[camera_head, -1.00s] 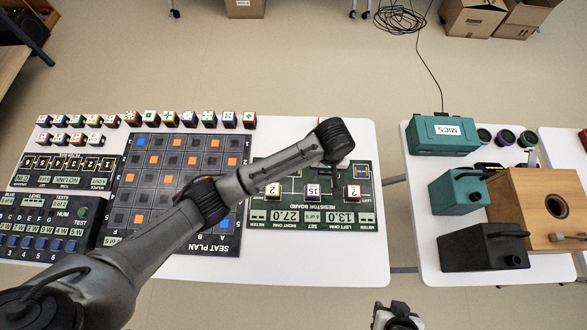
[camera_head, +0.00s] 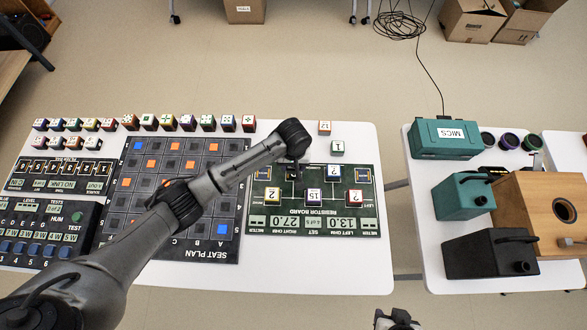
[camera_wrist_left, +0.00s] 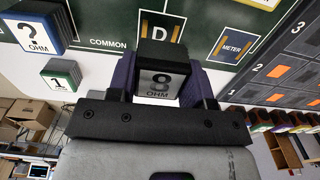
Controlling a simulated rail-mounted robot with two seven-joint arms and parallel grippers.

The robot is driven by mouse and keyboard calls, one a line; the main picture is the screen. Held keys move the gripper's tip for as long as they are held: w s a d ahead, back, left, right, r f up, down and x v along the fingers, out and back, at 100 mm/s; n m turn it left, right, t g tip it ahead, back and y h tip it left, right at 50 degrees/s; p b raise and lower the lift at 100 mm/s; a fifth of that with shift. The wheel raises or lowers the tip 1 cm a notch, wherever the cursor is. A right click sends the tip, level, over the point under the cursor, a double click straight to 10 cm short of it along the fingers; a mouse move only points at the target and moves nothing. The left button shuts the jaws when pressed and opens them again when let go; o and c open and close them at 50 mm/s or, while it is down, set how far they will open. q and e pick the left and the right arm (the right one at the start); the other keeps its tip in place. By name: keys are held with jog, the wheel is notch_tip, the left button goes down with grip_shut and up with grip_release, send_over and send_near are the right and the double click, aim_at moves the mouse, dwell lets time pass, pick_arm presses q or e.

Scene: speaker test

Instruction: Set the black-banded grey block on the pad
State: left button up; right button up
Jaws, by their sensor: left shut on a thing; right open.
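My left gripper (camera_head: 291,172) is over the upper left part of the resistor board (camera_head: 325,228). In the left wrist view it (camera_wrist_left: 160,88) is shut on a grey block with a black band, labelled 8 OHM (camera_wrist_left: 158,84). A pad marked D (camera_wrist_left: 160,32) shows on the board just beyond the held block. Whether the block touches the board, I cannot tell. The block's underside is hidden. In the head view the arm and gripper mostly hide the block. My right gripper (camera_head: 397,319) is open at the bottom edge, away from the table.
A "?" block (camera_head: 334,174) stands on the board to the right of my left gripper. Blocks marked 2 (camera_head: 272,195) and 15 (camera_head: 314,198) stand nearer. Blocks 12 (camera_head: 324,127) and 1 (camera_head: 337,148) are behind the board. The seat plan (camera_head: 205,250) lies left.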

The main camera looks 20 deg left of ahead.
aim_at(293, 170)
pick_arm(q)
notch_tip(293, 170, down, 4)
jog(key=shift+r+b, duration=0.15)
jog(key=shift+b, duration=0.45)
jog(key=shift+f, duration=0.25)
jog(key=o, duration=0.9)
jog(key=shift+o, duration=0.2)
notch_tip(293, 170, up, 12)
jog(key=p, duration=0.3)
jog(key=shift+r, duration=0.15)
